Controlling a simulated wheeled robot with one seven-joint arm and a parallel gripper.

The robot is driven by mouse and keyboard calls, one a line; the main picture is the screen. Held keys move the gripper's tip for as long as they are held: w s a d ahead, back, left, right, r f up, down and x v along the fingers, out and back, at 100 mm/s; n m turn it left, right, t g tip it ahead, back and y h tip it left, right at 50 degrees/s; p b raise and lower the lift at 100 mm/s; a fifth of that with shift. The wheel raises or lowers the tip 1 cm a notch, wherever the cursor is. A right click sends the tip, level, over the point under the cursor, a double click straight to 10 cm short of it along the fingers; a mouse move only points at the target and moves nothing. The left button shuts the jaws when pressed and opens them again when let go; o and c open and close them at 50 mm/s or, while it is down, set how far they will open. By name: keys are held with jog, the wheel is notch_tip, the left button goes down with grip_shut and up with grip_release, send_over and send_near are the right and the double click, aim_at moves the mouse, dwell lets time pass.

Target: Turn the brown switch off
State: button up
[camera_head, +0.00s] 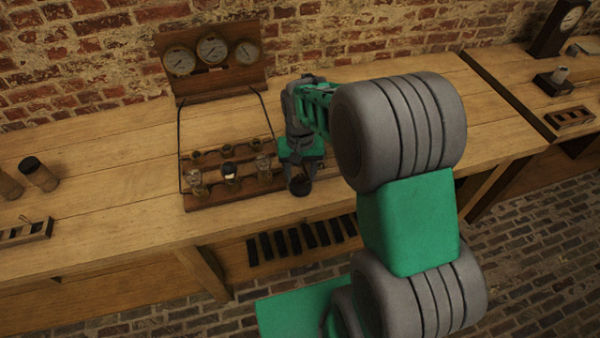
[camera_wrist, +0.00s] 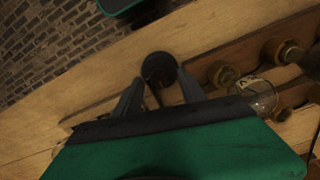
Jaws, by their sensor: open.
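I cannot pick out a brown switch for certain in either view. My gripper (camera_head: 300,168) is open at the right end of a brown wooden rack (camera_head: 228,199) of jars. In the wrist view, the fingers of my gripper (camera_wrist: 160,88) stand apart on either side of a dark round-topped piece (camera_wrist: 159,68). This dark piece also shows under the gripper in the head view (camera_head: 299,186). I cannot tell whether the fingers touch it. My arm and hand hide the rack's right end.
Several glass jars (camera_head: 264,170) stand in the rack, close beside my gripper. A wooden panel with three dials (camera_head: 213,50) stands behind, wired to the rack. The bench (camera_head: 110,170) between is clear.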

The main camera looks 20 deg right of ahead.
aim_at(300, 176)
notch_tip(300, 176, up, 8)
jog(key=shift+f+b, duration=0.15)
jog(key=shift+b, duration=0.2)
